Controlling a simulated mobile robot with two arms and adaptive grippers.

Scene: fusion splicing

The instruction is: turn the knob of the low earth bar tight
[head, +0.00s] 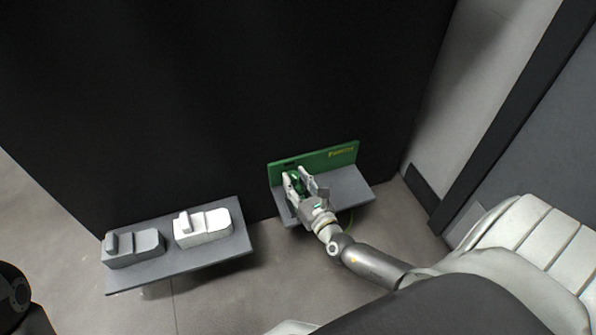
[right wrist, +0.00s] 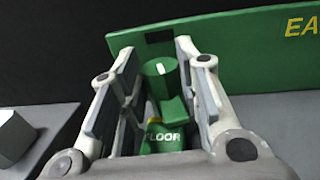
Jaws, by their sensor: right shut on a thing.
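The earth bar's green board (head: 315,163) stands upright at the back of a small grey shelf. In the right wrist view, a green knob (right wrist: 160,72) with a white mark sits above a green block (right wrist: 165,138) labelled "FLOOR". My right gripper (head: 296,182) is at the left part of the board, with one finger on each side of the knob, shut on it. The finger pads and palm hide parts of the knob and block. My left gripper is not in view.
The grey shelf (head: 348,186) is bare to the right of my gripper. Another shelf (head: 180,262) at left carries a grey block (head: 135,249) and a white block (head: 203,229). A dark wall stands behind both shelves. A light grey block (right wrist: 12,138) shows at the wrist view's left edge.

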